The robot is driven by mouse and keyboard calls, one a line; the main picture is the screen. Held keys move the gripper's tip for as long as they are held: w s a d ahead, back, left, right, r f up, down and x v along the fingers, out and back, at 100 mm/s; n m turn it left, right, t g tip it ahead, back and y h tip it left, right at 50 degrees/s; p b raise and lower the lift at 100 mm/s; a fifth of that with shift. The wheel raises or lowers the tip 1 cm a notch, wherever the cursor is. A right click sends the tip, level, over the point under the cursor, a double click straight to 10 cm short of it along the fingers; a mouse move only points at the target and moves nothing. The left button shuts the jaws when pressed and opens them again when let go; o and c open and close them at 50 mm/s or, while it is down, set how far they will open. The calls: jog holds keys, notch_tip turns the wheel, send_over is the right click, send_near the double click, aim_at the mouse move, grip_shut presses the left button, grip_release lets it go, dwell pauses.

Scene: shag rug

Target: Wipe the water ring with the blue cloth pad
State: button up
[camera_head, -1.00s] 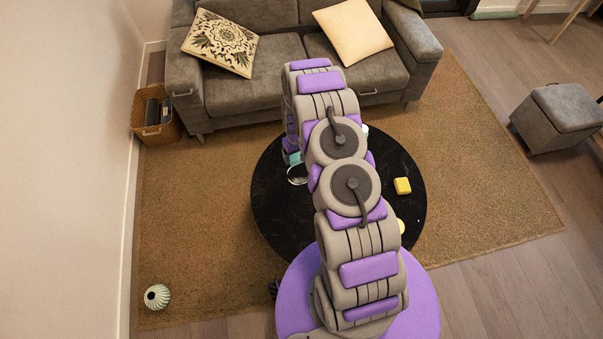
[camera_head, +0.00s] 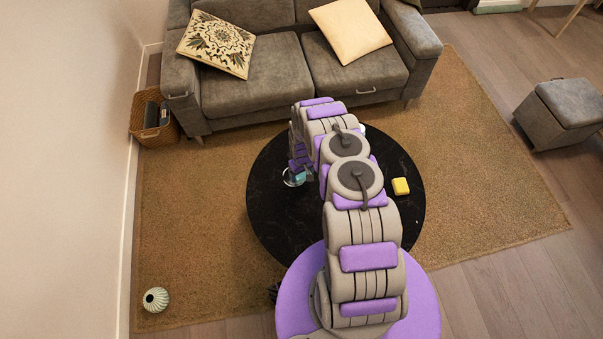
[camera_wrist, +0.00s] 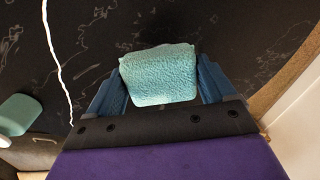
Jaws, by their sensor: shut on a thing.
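The blue cloth pad (camera_wrist: 160,75) is a fuzzy light-blue block between the two blue fingers of my gripper (camera_wrist: 160,88) in the wrist view. My gripper is shut on it. In the head view the pad (camera_head: 300,177) is a small light-blue patch under my gripper, at the left part of the round black table (camera_head: 270,215). A pale ring (camera_head: 287,180), likely the water ring, shows at the pad's left edge; the rest is hidden by pad and gripper. I cannot tell whether the pad touches the tabletop.
A yellow block (camera_head: 400,186) sits on the table's right side. A teal object (camera_wrist: 18,113) lies at the left in the wrist view. A grey sofa (camera_head: 260,80) stands behind the table. A ribbed vase (camera_head: 156,299) stands on the rug at the lower left.

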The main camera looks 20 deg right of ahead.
jog(key=b, duration=0.2)
send_over(299, 186)
jog(key=f, duration=0.4)
jog(key=shift+a+f, duration=0.2)
jog(key=shift+f, duration=0.15)
jog(key=shift+d+f, duration=0.3)
jog(key=shift+d, duration=0.45)
jog(key=shift+a+r, duration=0.15)
jog(key=shift+a, duration=0.6)
jog(key=shift+d+f, duration=0.3)
jog(key=shift+d, duration=0.3)
jog(key=shift+w+a+f+b, duration=0.1)
jog(key=shift+a+f+b, duration=0.2)
jog(key=shift+a+b, duration=0.15)
jog(key=shift+d+f, duration=0.3)
jog(key=shift+f, duration=0.15)
jog(key=shift+a+f, duration=0.1)
